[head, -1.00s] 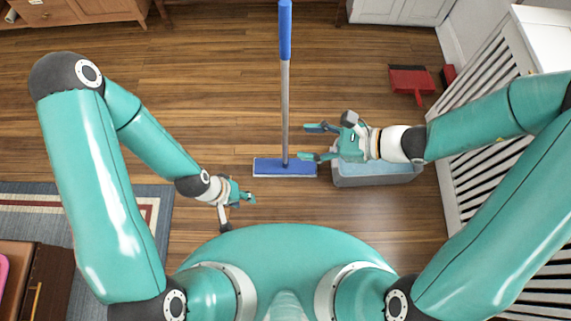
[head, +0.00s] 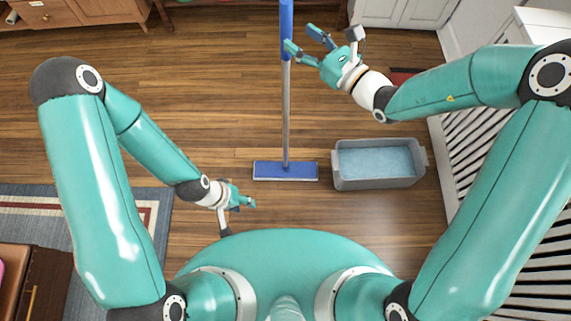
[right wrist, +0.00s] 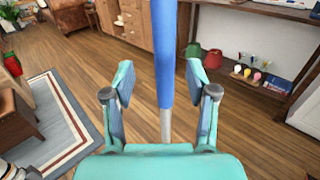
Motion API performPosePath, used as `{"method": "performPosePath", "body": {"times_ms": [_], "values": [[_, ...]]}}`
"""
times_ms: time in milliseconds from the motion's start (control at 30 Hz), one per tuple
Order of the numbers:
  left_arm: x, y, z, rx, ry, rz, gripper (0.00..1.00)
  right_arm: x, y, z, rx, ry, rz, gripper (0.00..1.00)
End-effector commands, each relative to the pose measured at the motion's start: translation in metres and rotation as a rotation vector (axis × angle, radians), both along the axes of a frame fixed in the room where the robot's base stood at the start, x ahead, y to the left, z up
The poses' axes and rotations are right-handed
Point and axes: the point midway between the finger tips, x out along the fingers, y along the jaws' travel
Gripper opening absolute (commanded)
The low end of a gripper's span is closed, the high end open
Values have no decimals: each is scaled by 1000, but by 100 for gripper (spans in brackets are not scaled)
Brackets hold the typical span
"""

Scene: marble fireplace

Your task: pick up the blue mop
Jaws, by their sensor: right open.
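The blue mop stands upright in the head view, with a blue grip (head: 286,20), a grey pole (head: 286,110) and a flat blue head (head: 286,171) on the floor. My right gripper (head: 301,39) is open beside the lower part of the blue grip, just to its right. In the right wrist view, the blue grip (right wrist: 165,55) shows between the spread fingers of my right gripper (right wrist: 162,82); neither finger appears to touch it. My left gripper (head: 238,214) hangs low to the left of the mop head, empty, its fingers apart.
A grey tub (head: 380,182) with light blue water stands right of the mop head. A white slatted rail (head: 470,140) is at the right. A red dustpan (head: 403,76) is mostly hidden behind my right arm. A rug (head: 120,205) lies left.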

Motion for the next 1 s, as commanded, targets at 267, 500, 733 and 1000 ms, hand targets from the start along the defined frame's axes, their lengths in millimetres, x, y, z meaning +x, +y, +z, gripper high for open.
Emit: {"method": "performPosePath", "body": {"times_ms": [267, 500, 733, 1000], "values": [[0, 0, 4, 0, 0, 0, 40, 14, 12, 1, 0, 0, 0, 57], [0, 0, 10, 0, 0, 0, 40, 40, 32, 2, -1, -1, 1, 57], [0, 0, 11, 0, 0, 0, 40, 49, 39, 1, 0, 1, -1, 57], [0, 0, 11, 0, 0, 0, 40, 48, 39, 1, -1, 1, -1, 34]]}}
